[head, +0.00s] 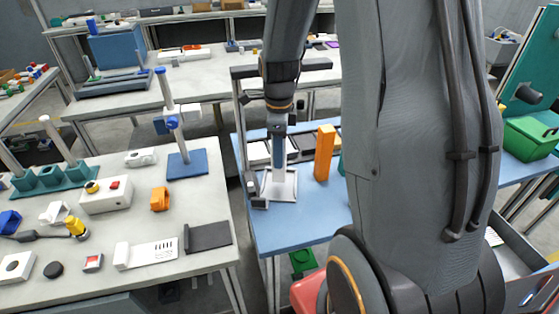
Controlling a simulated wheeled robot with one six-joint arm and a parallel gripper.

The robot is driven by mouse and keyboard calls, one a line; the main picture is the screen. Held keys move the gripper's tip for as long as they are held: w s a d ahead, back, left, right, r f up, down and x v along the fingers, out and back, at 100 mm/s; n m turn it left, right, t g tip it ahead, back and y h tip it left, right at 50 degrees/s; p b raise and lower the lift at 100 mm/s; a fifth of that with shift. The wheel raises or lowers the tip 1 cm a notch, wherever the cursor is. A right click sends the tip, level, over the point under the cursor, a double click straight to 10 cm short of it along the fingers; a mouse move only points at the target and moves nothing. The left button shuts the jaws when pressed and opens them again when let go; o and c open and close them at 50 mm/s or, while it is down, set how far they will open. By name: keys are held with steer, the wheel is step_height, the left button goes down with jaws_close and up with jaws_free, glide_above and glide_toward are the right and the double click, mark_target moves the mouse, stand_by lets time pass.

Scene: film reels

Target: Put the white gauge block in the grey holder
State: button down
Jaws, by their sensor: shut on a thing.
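My gripper (279,168) points straight down over the blue table, left of my large arm link. Its jaws are shut on a pale piece, which appears to be the white gauge block; its outline is too small to separate clearly from the fingers. A white, flat-based piece (285,190) is at or just below the fingertips; I cannot tell whether they touch. A dark grey upright piece (251,184) stands just left of the gripper at the table's left edge. I cannot tell for certain which piece is the grey holder.
An orange block (324,153) stands upright close to the right of the gripper. A dark grey frame (240,110) rises behind and left. The white workbench (200,272) on the left carries several parts. The blue table's front (300,232) is clear.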

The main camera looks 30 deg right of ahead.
steer(key=shift+f+p, duration=0.6)
steer(key=shift+f, duration=1.05)
steer(key=shift+f, duration=0.1)
steer(key=c, duration=1.3)
jaws_free()
step_height(320, 180, up, 8)
steer(key=shift+f+b, duration=0.15)
steer(key=shift+b, duration=0.7)
